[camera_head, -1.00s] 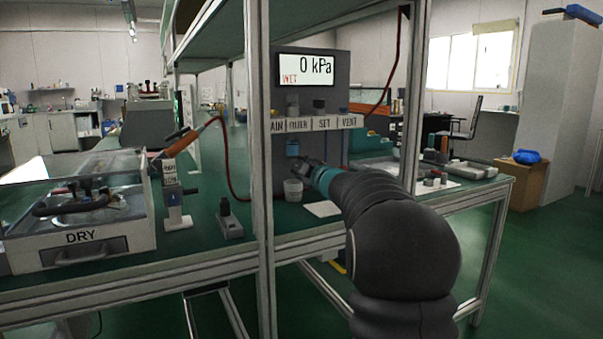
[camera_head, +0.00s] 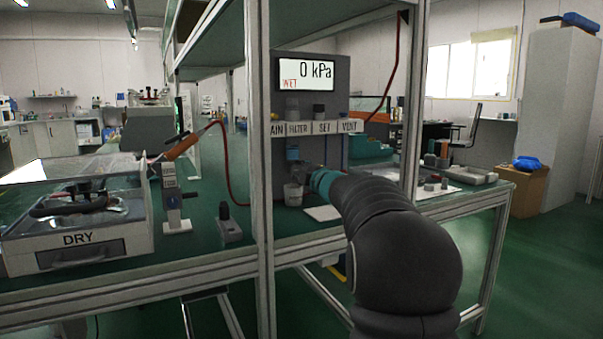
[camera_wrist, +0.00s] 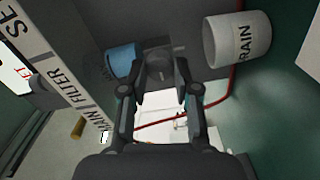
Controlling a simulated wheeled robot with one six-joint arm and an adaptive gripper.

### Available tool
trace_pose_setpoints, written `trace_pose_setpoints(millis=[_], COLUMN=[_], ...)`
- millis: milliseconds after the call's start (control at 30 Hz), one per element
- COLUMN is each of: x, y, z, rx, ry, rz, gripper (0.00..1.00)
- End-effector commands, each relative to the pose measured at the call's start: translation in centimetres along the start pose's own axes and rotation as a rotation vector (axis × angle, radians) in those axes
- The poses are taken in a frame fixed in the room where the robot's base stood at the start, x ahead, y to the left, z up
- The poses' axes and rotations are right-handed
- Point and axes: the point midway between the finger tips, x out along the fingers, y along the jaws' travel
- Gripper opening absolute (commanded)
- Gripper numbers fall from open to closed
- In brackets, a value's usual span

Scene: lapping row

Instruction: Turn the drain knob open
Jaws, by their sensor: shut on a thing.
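The blue filter bowl (camera_head: 292,154) hangs under the labelled strip on the grey panel. It also shows in the wrist view (camera_wrist: 122,60). The dark drain knob (camera_wrist: 160,66) is beside the bowl's end in the wrist view, between my fingertips. My gripper (camera_wrist: 160,78) is shut on this knob. In the head view my gripper (camera_head: 306,172) is just below the bowl, and the knob is hidden by it. A white cup (camera_head: 293,194) stands below; in the wrist view the cup (camera_wrist: 240,40) reads "RAIN", its first letter out of sight.
The label strip (camera_head: 315,129) runs above the bowl, with dark knobs over it. The display (camera_head: 306,75) reads 0 kPa and WET. A rack post (camera_head: 259,200) stands left of my arm. A red hose (camera_head: 228,165) curves behind the post. A white sheet (camera_head: 323,213) lies on the bench.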

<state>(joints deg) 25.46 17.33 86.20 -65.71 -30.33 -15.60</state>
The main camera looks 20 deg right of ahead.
Motion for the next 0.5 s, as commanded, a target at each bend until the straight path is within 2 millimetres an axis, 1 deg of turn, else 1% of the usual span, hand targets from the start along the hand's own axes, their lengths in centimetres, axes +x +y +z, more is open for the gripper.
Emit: trace_pose_setpoints(millis=[67,100,167,200,500], x=[0.0,0.0,0.0,0.0,-0.09], y=[-0.02,-0.02,-0.02,-0.02,0.0], z=[-0.01,-0.01,-0.01,-0.01,0.02], rx=[-0.001,-0.001,-0.001,-0.001,0.0], ry=[0.0,0.0,0.001,0.0,0.0], rz=[0.0,0.0,0.0,0.0,0.0], gripper=[0.0,0.35,0.5,0.55,0.55])
